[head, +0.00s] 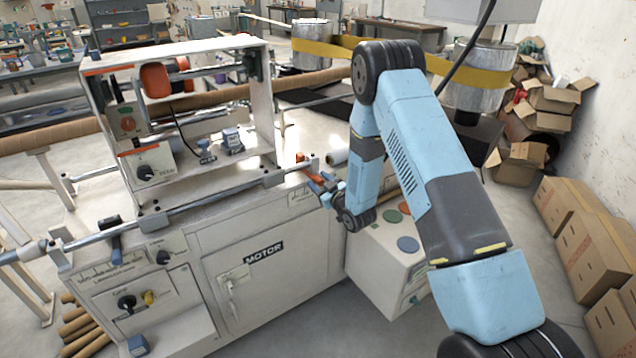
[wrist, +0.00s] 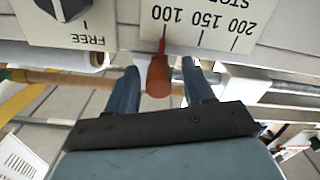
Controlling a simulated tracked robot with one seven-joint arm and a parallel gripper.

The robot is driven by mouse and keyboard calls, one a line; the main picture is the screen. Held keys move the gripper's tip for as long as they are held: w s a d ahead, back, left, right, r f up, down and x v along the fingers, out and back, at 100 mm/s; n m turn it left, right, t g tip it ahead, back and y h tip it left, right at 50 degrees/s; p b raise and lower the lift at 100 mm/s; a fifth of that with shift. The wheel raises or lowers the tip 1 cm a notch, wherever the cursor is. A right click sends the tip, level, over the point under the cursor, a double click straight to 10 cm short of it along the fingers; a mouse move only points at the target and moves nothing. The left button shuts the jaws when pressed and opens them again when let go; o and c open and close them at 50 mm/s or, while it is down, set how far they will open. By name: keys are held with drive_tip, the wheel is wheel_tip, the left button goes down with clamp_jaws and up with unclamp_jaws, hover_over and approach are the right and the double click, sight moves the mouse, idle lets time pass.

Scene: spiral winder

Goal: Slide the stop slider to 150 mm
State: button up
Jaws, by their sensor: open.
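The stop slider's red-orange handle (wrist: 158,76) shows in the wrist view, with its thin pointer at about the 100 mark. The pale scale plate (wrist: 188,38) above it is marked 100, 150 and 200, with partly cut-off lettering at the edge. My gripper (wrist: 160,70) is open, with one blue finger on each side of the handle. Gaps show between the handle and both fingers, so it is not clamped. In the head view my gripper (head: 326,188) is at the right end of the winder; the scale cannot be made out there.
A black knob (wrist: 64,6) on a plate marked FREE is left of the scale in the wrist view. The white winder cabinet (head: 290,235) stands left of my arm in the head view. A lower box with coloured round buttons (head: 408,244) stands close beside it.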

drive_tip(key=shift+w+a, duration=0.1)
drive_tip(key=shift+w, duration=0.1)
drive_tip(key=shift+c, duration=0.4)
clamp_jaws()
